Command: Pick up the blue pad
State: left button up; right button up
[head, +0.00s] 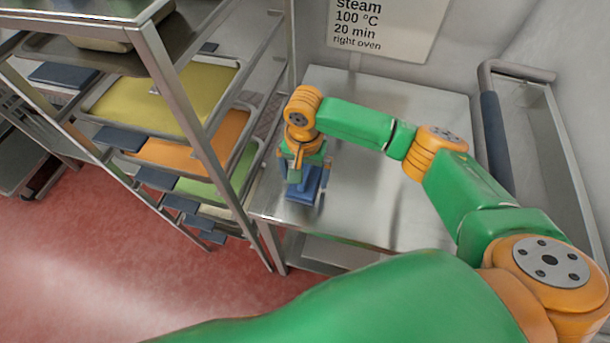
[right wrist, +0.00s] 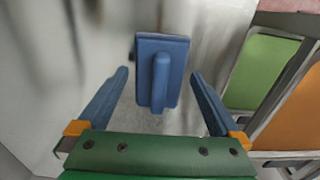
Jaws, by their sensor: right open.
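The blue pad (right wrist: 174,90) has a flat rectangular back and a raised handle. In the right wrist view it lies ahead of my right gripper (right wrist: 158,74), between its two spread blue fingers, with gaps on both sides. In the head view the pad (head: 310,192) is at the left part of the steel table, directly under my right gripper (head: 305,175), which partly hides it. The right gripper is open and holds nothing. My left gripper is not in view.
The steel table (head: 372,205) is otherwise clear. A rack with yellow (head: 165,95), orange (head: 195,140) and green trays stands close on the left. A wall sign (head: 385,25) hangs behind. A metal frame with a dark blue grip (head: 496,135) stands on the right.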

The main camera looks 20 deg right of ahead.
aim_at(307, 192)
jog(key=shift+w+d+f, duration=0.15)
jog(key=shift+f, duration=0.4)
jog(key=shift+w+d+f, duration=0.25)
jog(key=shift+w, duration=0.1)
jog(key=shift+s+a+r, duration=0.2)
jog(key=c, duration=1.1)
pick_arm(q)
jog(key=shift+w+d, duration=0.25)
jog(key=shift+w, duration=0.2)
pick_arm(e)
jog(key=shift+w, duration=0.1)
jog(key=shift+r, duration=0.15)
notch_tip(307, 192, up, 3)
jog(key=shift+f+b, duration=0.1)
jog(key=shift+b, duration=0.5)
jog(key=s+r, duration=0.2)
jog(key=r, duration=0.1)
jog(key=s+r, duration=0.1)
jog(key=shift+s+a+r, duration=0.25)
jog(key=shift+s+a, duration=0.1)
pick_arm(q)
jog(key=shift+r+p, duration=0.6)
jog(key=shift+p, duration=0.55)
pick_arm(e)
jog(key=s+a+r, duration=0.1)
jog(key=s+r, duration=0.4)
jog(key=s, duration=0.5)
jog(key=shift+a+r, duration=0.15)
jog(key=shift+a, duration=0.15)
